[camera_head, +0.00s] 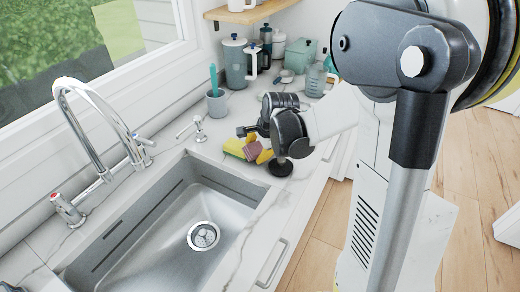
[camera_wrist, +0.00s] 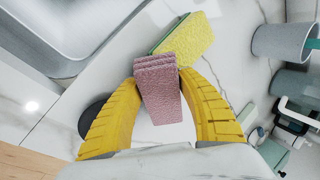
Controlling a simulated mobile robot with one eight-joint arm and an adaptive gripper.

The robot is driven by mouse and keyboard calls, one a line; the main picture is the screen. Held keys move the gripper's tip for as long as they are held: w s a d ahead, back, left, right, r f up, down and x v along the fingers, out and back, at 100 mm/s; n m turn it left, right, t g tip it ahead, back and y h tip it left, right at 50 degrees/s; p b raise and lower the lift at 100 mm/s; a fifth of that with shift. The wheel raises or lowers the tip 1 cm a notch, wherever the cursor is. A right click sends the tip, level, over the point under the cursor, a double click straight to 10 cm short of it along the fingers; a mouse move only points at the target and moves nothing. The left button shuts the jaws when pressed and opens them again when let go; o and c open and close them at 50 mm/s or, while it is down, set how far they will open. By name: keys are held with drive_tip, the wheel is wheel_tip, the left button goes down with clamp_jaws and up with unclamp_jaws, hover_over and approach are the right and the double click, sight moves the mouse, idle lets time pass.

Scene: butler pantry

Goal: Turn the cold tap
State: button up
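The sink tap is a chrome gooseneck (camera_head: 88,110) with two side handles on the counter behind the sink. The near handle (camera_head: 67,210) carries a red mark.
The steel sink (camera_head: 165,235) lies in front of the tap. A small chrome dispenser (camera_head: 194,129) stands between my gripper and the tap. A grey cup (camera_head: 217,103) with a teal brush, a grey jug (camera_head: 236,62) and canisters stand behind. A dark round disc (camera_head: 281,167) is near the counter edge.

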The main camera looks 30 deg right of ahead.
sight(254, 143)
drive_tip(key=shift+c, duration=0.6)
wheel_tip(254, 143, up, 4)
drive_tip(key=shift+r+p, duration=0.2)
drive_tip(key=shift+p, duration=1)
drive_tip(key=s+d+r+p, duration=0.1)
drive_tip(key=d+r, duration=0.1)
drive_tip(key=d, duration=0.1)
drive_tip(key=s+d+r+p, duration=0.1)
drive_tip(key=s+d+r, duration=0.1)
drive_tip(key=d, duration=0.2)
drive_tip(key=s+d+r+p, duration=0.1)
drive_tip(key=s+d+r, duration=0.1)
drive_tip(key=d, duration=0.1)
drive_tip(key=shift+s+d+r+p, duration=0.15)
drive_tip(key=shift+d+r+p, duration=0.05)
drive_tip(key=shift+r+p, duration=0.15)
drive_tip(key=shift+f, duration=0.1)
